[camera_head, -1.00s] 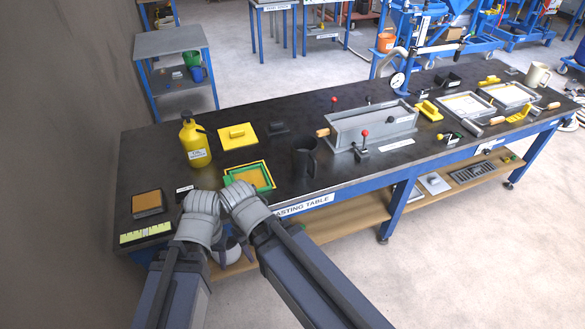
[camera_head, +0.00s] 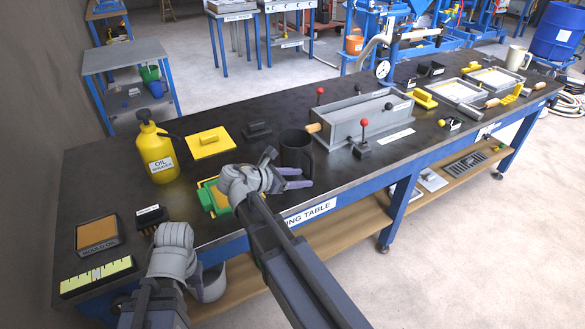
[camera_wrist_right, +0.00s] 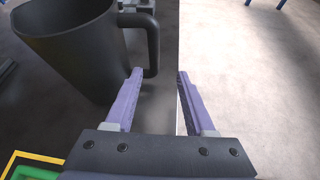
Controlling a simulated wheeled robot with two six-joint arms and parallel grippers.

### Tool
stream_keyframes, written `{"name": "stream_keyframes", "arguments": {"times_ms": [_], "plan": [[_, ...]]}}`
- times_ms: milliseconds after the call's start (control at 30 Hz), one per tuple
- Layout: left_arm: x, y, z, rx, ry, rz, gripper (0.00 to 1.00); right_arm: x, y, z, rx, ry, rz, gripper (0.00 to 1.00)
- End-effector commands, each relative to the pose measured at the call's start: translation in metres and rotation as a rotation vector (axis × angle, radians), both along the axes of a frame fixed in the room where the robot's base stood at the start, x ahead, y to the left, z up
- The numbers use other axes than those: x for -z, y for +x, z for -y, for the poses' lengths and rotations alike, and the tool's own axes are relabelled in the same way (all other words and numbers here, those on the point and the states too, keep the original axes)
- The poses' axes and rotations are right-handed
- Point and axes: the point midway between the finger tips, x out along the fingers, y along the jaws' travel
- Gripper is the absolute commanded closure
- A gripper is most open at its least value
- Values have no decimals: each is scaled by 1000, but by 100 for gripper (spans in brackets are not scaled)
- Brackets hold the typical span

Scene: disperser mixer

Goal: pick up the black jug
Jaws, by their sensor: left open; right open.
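The black jug (camera_head: 297,149) stands upright near the table's front edge, just beyond my right gripper (camera_head: 288,170). In the right wrist view the jug (camera_wrist_right: 68,45) fills the upper left, with its handle (camera_wrist_right: 152,45) towards the middle. My right gripper (camera_wrist_right: 158,73) is open and empty. The handle's outer part appears between its fingertips, close to the left finger; whether they touch is unclear. My left gripper (camera_head: 170,238) is low at the table's front left, its fingers mostly hidden by its wrist.
A yellow oil bottle (camera_head: 158,150), a yellow float (camera_head: 210,142) and a dark block (camera_head: 257,131) stand left of the jug. A green-and-yellow frame (camera_head: 208,194) is partly under my right wrist. A long grey mould (camera_head: 360,118) with red-knobbed levers stands to the right.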

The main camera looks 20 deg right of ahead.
Motion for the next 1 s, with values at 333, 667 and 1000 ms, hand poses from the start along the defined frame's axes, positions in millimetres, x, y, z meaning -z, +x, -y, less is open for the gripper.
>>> {"name": "stream_keyframes", "arguments": {"times_ms": [333, 667, 1000], "plan": [[10, 0, 0, 0, 0, 0, 50, -1, 5, 14, -29, -70, -71, 46], [19, 0, 0, 0, 0, 0, 50, 8, 9, 35, -30, -69, -70, 46], [37, 0, 0, 0, 0, 0, 50, 26, 12, 65, -25, -69, -69, 46]]}}
